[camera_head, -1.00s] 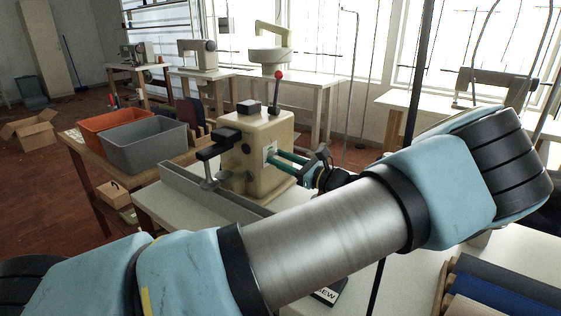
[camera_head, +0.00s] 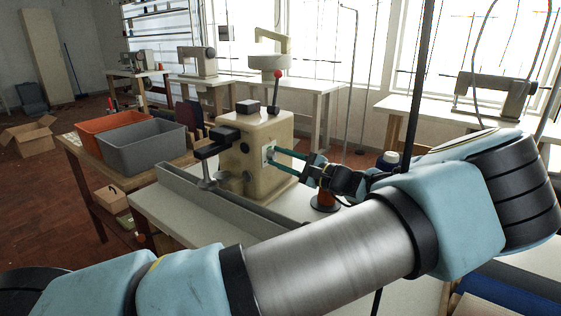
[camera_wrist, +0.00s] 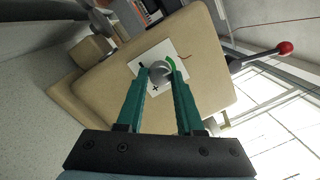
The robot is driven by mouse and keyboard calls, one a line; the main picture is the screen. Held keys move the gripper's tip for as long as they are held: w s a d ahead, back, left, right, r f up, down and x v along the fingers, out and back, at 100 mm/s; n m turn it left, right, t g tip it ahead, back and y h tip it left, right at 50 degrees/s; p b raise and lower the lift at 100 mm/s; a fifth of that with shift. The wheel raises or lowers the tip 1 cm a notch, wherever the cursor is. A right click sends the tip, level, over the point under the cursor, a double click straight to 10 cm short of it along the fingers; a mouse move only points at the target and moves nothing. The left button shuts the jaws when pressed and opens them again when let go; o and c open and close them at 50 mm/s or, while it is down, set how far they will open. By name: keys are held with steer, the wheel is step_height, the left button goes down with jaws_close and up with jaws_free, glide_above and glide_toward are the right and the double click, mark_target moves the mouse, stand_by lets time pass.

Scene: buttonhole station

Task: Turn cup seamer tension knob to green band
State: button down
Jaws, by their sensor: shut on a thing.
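The cup seamer (camera_head: 258,150) is a cream block-shaped machine on the white bench, with a red-balled lever on top. Its tension knob (camera_wrist: 159,70) is a round grey knob on a white plate (camera_wrist: 146,63). The plate carries a green arc (camera_wrist: 172,63) beside the knob, a short red mark and a black plus sign. My gripper (camera_wrist: 161,76) has two teal fingers, one on each side of the knob, shut on it. In the head view my gripper (camera_head: 275,158) reaches the machine's right face from the right. The knob's pointer cannot be made out.
A grey bin (camera_head: 143,148) and an orange bin (camera_head: 108,124) stand on a wooden table at the left. A grey rail (camera_head: 215,199) runs along the bench front.

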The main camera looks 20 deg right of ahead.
steer(key=shift+n, duration=0.3)
steer(key=c, duration=0.5)
jaws_free()
steer(key=shift+c, duration=0.2)
steer(key=shift+s, duration=0.1)
steer(key=b+v, duration=0.1)
steer(key=v, duration=0.9)
steer(key=shift+s+d+b, duration=0.2)
steer(key=shift+s+b, duration=0.1)
steer(key=shift+b, duration=0.1)
